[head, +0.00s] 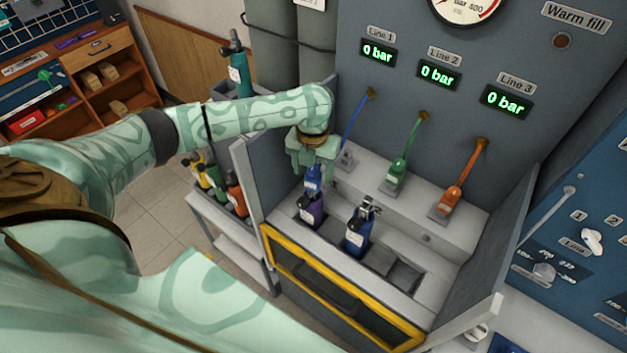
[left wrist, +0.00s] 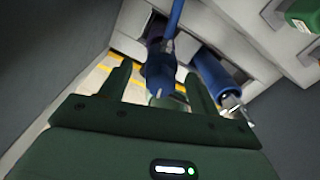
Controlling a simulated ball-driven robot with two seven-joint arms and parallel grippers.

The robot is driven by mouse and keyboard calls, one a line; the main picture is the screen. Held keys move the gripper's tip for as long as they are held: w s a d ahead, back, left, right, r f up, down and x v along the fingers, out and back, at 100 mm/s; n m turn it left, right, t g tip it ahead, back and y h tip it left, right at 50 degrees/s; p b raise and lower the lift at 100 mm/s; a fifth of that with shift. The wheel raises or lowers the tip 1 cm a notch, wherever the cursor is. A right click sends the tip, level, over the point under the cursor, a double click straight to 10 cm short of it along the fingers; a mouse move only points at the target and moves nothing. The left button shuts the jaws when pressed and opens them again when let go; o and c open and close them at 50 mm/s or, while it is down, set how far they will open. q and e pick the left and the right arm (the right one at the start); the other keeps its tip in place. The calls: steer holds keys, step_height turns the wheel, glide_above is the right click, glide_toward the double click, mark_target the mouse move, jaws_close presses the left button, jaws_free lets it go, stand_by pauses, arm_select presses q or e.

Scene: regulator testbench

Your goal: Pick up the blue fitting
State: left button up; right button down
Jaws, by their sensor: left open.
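The blue fitting (head: 313,180) is at the top of the purple cylinder (head: 312,212), in the bench's left slot. In the left wrist view, the blue fitting (left wrist: 160,74) sits between the fingers, with the blue hose (left wrist: 175,18) above it. My left gripper (head: 313,163) is open and points down at the fitting, a finger on each side. Gaps show between fingers and fitting in the left wrist view (left wrist: 158,78). The gripper partly hides the fitting's top in the head view. My right gripper is not in view.
A blue cylinder (head: 357,236) with a metal valve stands right of the purple one. The green fitting (head: 396,178) and orange fitting (head: 449,203) rest on the rear ledge. A grey side wall (head: 247,180) stands close at left. The displays read 0 bar.

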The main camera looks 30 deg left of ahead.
mark_target(313, 177)
arm_select(q)
step_height(313, 177, down, 3)
steer(key=shift+r, duration=0.1)
steer(key=c, duration=1.2)
steer(key=shift+c, duration=0.2)
steer(key=shift+w+r, duration=0.1)
steer(key=shift+r, duration=0.45)
step_height(313, 177, up, 3)
steer(key=shift+f+p, duration=0.15)
steer(key=shift+p, duration=0.25)
steer(key=s+d+r+p, duration=0.2)
steer(key=s+d+r, duration=0.1)
steer(key=s, duration=0.3)
steer(key=s+d+r+p, duration=0.2)
steer(key=s+d+r, duration=0.2)
steer(key=s+r, duration=0.2)
steer(key=shift+s, duration=0.15)
